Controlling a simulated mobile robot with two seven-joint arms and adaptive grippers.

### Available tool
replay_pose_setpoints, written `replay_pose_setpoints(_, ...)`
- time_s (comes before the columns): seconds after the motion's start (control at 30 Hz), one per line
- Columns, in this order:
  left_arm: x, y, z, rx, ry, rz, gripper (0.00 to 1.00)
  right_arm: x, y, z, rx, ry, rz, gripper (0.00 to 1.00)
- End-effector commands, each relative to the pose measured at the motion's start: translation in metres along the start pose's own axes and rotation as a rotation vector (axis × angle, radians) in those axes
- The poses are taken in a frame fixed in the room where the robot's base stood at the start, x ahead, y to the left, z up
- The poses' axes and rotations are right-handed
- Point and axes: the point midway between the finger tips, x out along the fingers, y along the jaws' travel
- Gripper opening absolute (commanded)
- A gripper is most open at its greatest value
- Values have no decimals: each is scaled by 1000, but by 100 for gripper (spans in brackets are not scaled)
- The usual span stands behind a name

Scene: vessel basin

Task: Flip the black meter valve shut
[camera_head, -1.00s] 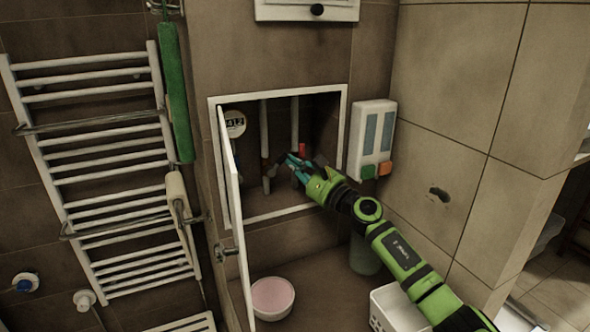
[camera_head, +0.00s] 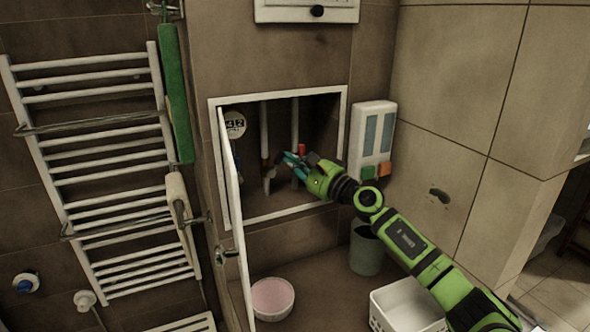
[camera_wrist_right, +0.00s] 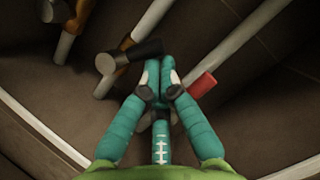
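In the right wrist view, the black valve handle (camera_wrist_right: 140,51) reaches from a round metal valve body on a pipe toward my fingertips. My right gripper (camera_wrist_right: 160,72) has its teal fingers closed together, with the tips right at the free end of the handle. Whether they touch it I cannot tell, and nothing shows between them. In the head view, my right gripper (camera_head: 289,159) is inside the open wall cabinet, and the black handle is hard to make out there. A round white meter (camera_head: 235,124) sits at the cabinet's upper left. My left gripper is not in view.
A red handle (camera_wrist_right: 203,85) is right beside my fingers. A soap dispenser (camera_head: 372,140) hangs to the right. A pink bowl (camera_head: 272,297) stands below.

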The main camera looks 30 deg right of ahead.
Motion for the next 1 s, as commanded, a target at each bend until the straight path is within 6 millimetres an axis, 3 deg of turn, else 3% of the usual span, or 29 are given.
replay_pose_setpoints(1.0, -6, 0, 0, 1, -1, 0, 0, 3, -4, 6, -104, -3, 50, 0)
